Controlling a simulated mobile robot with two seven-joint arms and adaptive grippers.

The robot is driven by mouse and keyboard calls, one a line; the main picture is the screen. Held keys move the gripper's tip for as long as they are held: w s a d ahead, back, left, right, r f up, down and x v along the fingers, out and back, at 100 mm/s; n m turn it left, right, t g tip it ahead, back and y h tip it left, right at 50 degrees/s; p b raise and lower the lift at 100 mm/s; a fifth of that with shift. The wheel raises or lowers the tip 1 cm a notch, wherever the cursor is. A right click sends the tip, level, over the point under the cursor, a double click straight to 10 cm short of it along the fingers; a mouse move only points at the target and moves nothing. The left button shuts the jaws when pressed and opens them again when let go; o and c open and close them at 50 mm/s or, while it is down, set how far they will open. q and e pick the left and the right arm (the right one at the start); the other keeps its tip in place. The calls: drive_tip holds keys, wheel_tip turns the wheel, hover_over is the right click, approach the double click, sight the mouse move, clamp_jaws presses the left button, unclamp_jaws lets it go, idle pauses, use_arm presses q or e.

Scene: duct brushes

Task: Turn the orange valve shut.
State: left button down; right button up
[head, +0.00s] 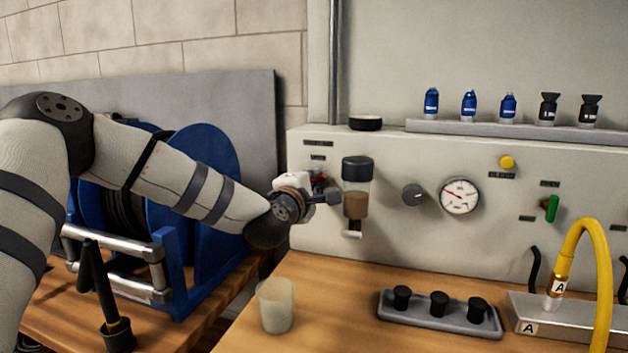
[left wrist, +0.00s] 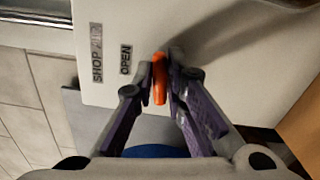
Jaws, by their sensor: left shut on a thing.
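The orange valve (left wrist: 160,78) has a narrow handle standing out from the pale panel. In the left wrist view it lies between the two fingers of my left gripper (left wrist: 159,92), which are shut on it from both sides. An "OPEN" label (left wrist: 126,60) and a "SHOP AIR" label (left wrist: 97,54) are on the panel to the left of the handle there. In the head view my left gripper (head: 322,192) is at the panel's left end, and only a small red-orange bit of the valve (head: 319,180) shows past it. My right gripper is not in view.
A filter bowl (head: 357,190) is close to the right of my left gripper, with a dark knob (head: 413,195) and a gauge (head: 460,196) beyond. A blue hose reel (head: 215,150) stands behind my left arm. A cup (head: 275,305) is on the bench below.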

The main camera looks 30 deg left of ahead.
use_arm(q)
drive_tip(key=shift+m, duration=1)
drive_tip(key=c, duration=1.7)
unclamp_jaws()
drive_tip(key=shift+o, duration=0.2)
drive_tip(key=v, duration=1.2)
drive_tip(key=shift+s+f, duration=0.1)
drive_tip(key=shift+f, duration=0.1)
